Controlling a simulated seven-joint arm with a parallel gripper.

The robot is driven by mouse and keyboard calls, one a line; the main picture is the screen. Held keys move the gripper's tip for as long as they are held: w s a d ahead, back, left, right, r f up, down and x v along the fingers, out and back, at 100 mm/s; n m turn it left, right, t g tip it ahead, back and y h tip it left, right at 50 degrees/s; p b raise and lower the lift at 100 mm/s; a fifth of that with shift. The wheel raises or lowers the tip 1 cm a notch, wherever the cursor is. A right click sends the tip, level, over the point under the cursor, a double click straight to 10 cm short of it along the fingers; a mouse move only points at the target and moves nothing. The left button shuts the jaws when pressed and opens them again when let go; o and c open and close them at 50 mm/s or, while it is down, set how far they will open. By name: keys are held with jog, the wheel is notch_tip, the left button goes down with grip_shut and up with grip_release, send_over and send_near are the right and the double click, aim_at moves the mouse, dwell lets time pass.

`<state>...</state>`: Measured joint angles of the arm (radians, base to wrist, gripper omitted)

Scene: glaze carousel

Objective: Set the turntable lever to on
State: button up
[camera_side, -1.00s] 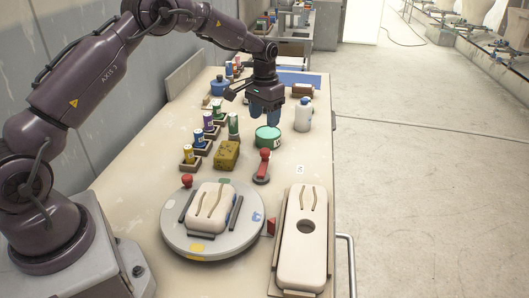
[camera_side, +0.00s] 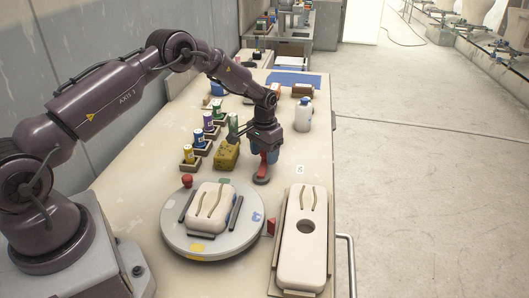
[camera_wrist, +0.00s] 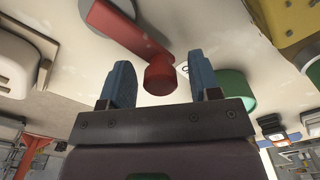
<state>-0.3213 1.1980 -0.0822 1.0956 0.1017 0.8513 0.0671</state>
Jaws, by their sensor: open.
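The turntable lever (camera_side: 262,176) is a red handle on a small round base, on the table behind the turntable. In the wrist view the red lever (camera_wrist: 130,32) ends in a round red knob (camera_wrist: 159,76), which lies between my two blue fingertips with space on both sides. My gripper (camera_side: 264,154) is open over the lever in the side view and hides its upper part. The gripper fingers (camera_wrist: 159,84) stand apart in the wrist view. The grey turntable (camera_side: 180,240) carries a cream slab-like piece (camera_side: 211,208).
A yellow-brown sponge block (camera_side: 226,154) stands close left of my gripper. A green round tub (camera_wrist: 237,90) shows beside the fingers. Several glaze jars (camera_side: 198,139) line the left. A long cream mould (camera_side: 304,250) lies at front right, and a white bottle (camera_side: 303,115) stands behind.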

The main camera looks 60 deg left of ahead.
grip_shut()
jog(key=shift+w+d+m, duration=0.1)
jog(key=shift+m, duration=0.2)
jog(key=m, duration=0.1)
jog(key=w+d+m, duration=0.1)
jog(key=shift+m, duration=0.3)
jog(key=m, duration=0.1)
jog(key=d+m, duration=0.1)
jog(key=shift+w+d+m, duration=0.2)
jog(key=shift+m, duration=0.1)
jog(key=d+m, duration=0.1)
jog(key=m, duration=0.2)
jog(key=shift+w+d, duration=0.15)
jog(key=shift+d, duration=0.25)
jog(key=shift+d+m, duration=0.35)
jog(key=shift+m, duration=0.45)
jog(key=shift+d+m, duration=0.35)
jog(key=shift+m, duration=0.45)
grip_release()
